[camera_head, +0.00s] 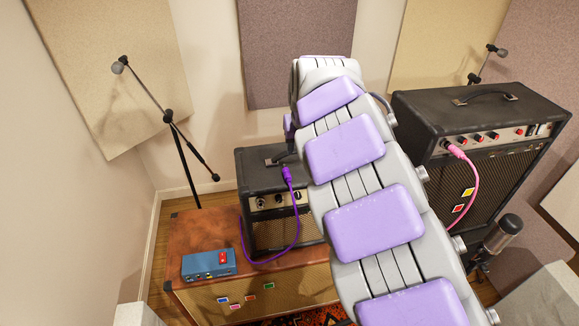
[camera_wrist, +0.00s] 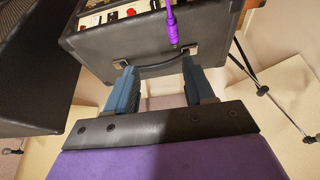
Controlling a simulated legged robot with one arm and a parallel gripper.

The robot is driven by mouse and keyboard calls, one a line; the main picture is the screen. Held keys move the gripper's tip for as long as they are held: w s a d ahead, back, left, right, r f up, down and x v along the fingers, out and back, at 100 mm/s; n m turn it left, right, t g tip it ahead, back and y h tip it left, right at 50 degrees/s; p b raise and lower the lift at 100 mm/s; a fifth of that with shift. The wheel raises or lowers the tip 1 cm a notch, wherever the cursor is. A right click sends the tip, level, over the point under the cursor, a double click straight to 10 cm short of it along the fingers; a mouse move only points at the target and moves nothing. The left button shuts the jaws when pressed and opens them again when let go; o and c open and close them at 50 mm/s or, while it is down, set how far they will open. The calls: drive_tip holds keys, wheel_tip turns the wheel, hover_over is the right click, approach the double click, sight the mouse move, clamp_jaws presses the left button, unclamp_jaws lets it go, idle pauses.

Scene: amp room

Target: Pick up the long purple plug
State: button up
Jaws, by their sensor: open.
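The long purple plug (camera_head: 288,176) shows at the top front edge of the small black amp (camera_head: 255,165), just left of my arm. A purple cable runs from it down the amp's front. In the wrist view the plug (camera_wrist: 172,27) is at the top, over the amp's dark top (camera_wrist: 120,48); I cannot tell whether it touches the amp. My gripper (camera_wrist: 160,78) is open and empty, its two blue-grey fingers apart near the amp's handle. The plug lies beyond the fingertips.
The small amp stands on a brown cabinet (camera_head: 190,238), beside a blue pedal box (camera_head: 208,264). A larger black amp (camera_head: 495,115) with a pink plug (camera_head: 456,151) stands at right. A microphone stand (camera_head: 180,150) is at left, and a microphone (camera_head: 503,232) at lower right.

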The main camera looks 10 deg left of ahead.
drive_tip(key=a, duration=0.1)
approach(287, 173)
drive_tip(key=f, duration=0.1)
drive_tip(key=w+f, duration=0.1)
drive_tip(key=f+b, duration=0.1)
drive_tip(key=shift+w+d+f, duration=0.1)
drive_tip(key=shift+w+d, duration=0.15)
drive_tip(key=shift+w+a+f, duration=0.1)
drive_tip(key=shift+a+f, duration=0.3)
drive_tip(key=shift+f, duration=0.15)
drive_tip(key=b+x, duration=0.1)
drive_tip(key=x, duration=0.3)
drive_tip(key=shift+a+f, duration=0.15)
drive_tip(key=shift+f, duration=0.05)
drive_tip(key=shift+c, duration=0.3)
drive_tip(key=shift+a, duration=0.1)
drive_tip(key=c, duration=0.6)
clamp_jaws()
